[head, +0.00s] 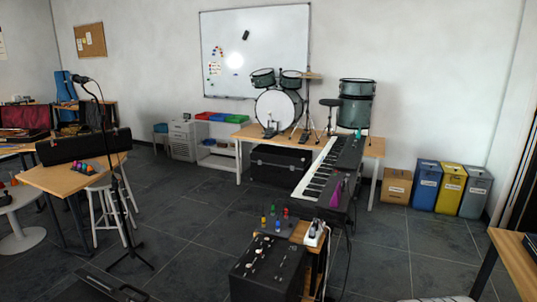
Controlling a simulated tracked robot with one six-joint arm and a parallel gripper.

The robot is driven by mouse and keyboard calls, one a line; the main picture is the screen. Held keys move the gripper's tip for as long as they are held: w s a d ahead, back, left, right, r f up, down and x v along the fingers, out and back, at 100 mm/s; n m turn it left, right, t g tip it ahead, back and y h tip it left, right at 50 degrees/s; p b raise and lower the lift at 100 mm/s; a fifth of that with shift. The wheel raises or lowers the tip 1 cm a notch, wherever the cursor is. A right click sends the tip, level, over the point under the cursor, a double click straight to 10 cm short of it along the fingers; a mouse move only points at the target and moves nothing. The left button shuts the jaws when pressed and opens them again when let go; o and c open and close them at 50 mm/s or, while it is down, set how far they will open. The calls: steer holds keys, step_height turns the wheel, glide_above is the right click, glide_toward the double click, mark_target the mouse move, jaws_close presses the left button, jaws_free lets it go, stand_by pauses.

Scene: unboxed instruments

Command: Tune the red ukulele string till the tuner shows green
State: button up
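I cannot make out a red ukulele, its strings or a tuner anywhere in the head view. A small cluster of coloured pieces, some red, sits on the wooden table at the left (62,183), too small to name surely. A box with coloured knobs (281,226) stands at the front centre. My gripper is not in view.
A microphone stand (118,190) and a white stool (97,215) stand left. A keyboard (318,170) and black amplifier-like box (268,270) stand centre. Drums (278,108) and bins (450,188) are behind. Grey floor (185,225) is clear between the left table and centre.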

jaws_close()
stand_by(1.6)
